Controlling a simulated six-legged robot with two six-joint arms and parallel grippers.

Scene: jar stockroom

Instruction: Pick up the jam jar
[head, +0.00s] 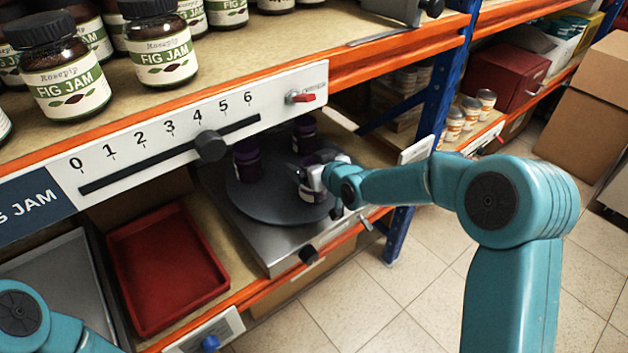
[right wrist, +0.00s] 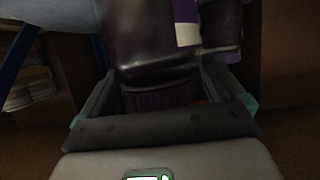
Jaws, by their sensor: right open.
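A dark purple jar (head: 308,192) with a pale label stands on a round grey turntable (head: 268,207) on the lower shelf. My right gripper (head: 318,178) is at this jar and partly hides it. In the right wrist view the open fingers stand on either side of the jar's ribbed dark lid (right wrist: 158,97); contact cannot be told. Two more purple jars (head: 247,163) (head: 304,136) stand on the turntable. Fig jam jars (head: 163,55) with green and white labels stand on the upper shelf. My left gripper is out of view.
The upper shelf's orange edge (head: 398,52) and a white numbered slider panel (head: 180,132) with a black knob (head: 210,146) overhang the turntable. A red tray (head: 168,265) lies to its left. A blue post (head: 443,85) stands to the right. Tiled floor (head: 400,300) is clear in front.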

